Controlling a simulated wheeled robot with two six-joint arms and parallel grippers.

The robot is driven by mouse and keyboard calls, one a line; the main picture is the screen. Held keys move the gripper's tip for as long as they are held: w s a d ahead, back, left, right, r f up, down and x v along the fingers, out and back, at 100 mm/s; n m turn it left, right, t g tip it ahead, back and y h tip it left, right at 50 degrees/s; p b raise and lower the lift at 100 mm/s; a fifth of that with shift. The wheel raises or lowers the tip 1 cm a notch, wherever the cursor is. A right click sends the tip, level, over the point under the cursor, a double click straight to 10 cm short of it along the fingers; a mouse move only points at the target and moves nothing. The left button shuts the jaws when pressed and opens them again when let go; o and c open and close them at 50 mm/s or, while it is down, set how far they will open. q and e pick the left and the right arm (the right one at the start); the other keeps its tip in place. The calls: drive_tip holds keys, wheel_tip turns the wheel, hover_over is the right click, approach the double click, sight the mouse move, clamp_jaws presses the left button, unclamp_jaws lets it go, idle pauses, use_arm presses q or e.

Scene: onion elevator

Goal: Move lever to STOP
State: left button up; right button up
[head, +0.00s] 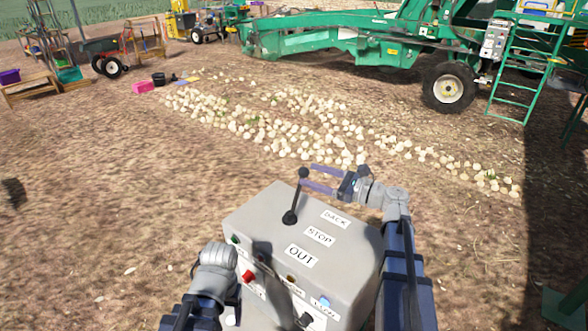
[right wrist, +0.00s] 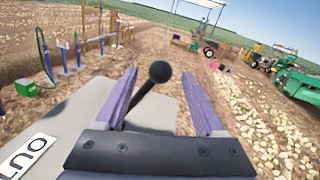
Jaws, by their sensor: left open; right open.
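My right gripper (head: 312,179) is open at the lever's upper end. In the right wrist view the knob (right wrist: 160,72) shows between the two purple fingers, with gaps on both sides. My left gripper (head: 231,298) is low at the box's left side; its fingers are mostly hidden.
Pale onions (head: 290,125) lie on the soil beyond. A green harvester (head: 340,42) stands behind them. Bare ground lies left of the box.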

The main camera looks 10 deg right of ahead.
drive_tip(key=x, duration=0.6)
drive_tip(key=shift+w+a, duration=0.25)
drive_tip(key=shift+c, duration=0.2)
clamp_jaws()
idle(1.0)
drive_tip(key=s+a+r+n+p, duration=0.1)
drive_tip(key=s+a+n+p, duration=0.1)
drive_tip(key=s+a+n, duration=0.1)
drive_tip(key=shift+s+a+n, duration=0.3)
drive_tip(key=shift+s+a, duration=0.15)
drive_tip(key=shift+a, duration=0.5)
drive_tip(key=shift+o, duration=0.2)
unclamp_jaws()
